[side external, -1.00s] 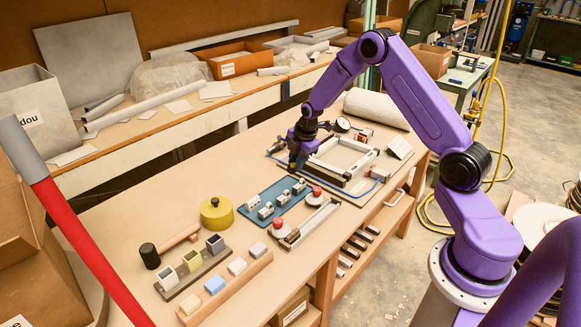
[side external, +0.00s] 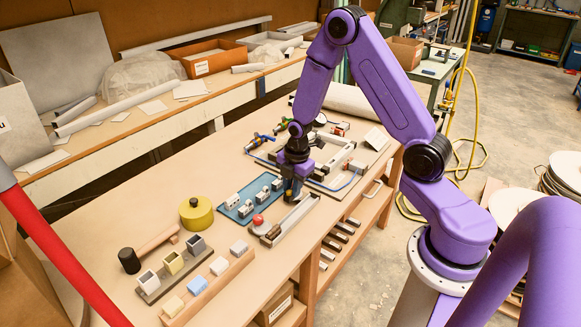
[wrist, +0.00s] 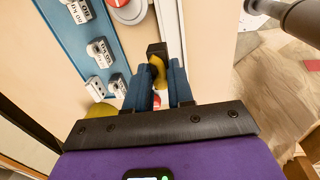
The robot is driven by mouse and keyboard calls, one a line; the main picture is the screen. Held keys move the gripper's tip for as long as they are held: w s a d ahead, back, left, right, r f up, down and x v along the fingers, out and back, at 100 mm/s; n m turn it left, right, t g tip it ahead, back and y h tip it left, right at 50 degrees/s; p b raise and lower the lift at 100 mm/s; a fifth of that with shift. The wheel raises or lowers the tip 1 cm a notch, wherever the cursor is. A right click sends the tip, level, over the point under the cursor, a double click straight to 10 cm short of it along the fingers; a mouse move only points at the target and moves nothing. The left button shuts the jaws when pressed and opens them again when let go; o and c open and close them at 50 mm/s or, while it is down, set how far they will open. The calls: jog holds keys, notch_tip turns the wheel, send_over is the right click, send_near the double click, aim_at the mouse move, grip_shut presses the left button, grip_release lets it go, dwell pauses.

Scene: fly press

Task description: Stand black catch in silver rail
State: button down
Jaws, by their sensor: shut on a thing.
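My gripper (wrist: 160,82) is shut on the black catch (wrist: 157,48), whose dark block shows just beyond the blue fingertips, with a yellow part between them. In the side view my gripper (side external: 293,194) points down near the far end of the silver rail (side external: 291,222), and the catch is too small to make out clearly. In the wrist view the silver rail (wrist: 171,25) runs close beside the catch, to its upper right. The catch seems above or beside the rail; I cannot tell whether they touch. Dark brown pieces (side external: 270,233) lie in the rail's near end.
A blue tray (side external: 231,201) with several small labelled grey parts lies left of the rail. A red-topped round piece (side external: 259,221) stands beside the rail. A yellow round tin (side external: 196,213) and a mallet (side external: 130,260) are farther left. A metal frame fixture (side external: 338,157) is behind.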

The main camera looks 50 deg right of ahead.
jog(key=shift+g, duration=0.3)
jog(key=shift+s+a+f, duration=0.2)
jog(key=shift+f, duration=0.65)
jog(key=shift+s+a+f, duration=0.2)
jog(key=shift+f, duration=0.6)
jog(key=shift+s+a+f, duration=0.2)
jog(key=shift+f, duration=0.65)
jog(key=shift+f, duration=0.9)
jog(key=c, duration=0.8)
grip_release()
jog(key=shift+o, duration=0.2)
jog(key=shift+r, duration=0.15)
notch_tip(320, 180, up, 7)
dwell(0.3)
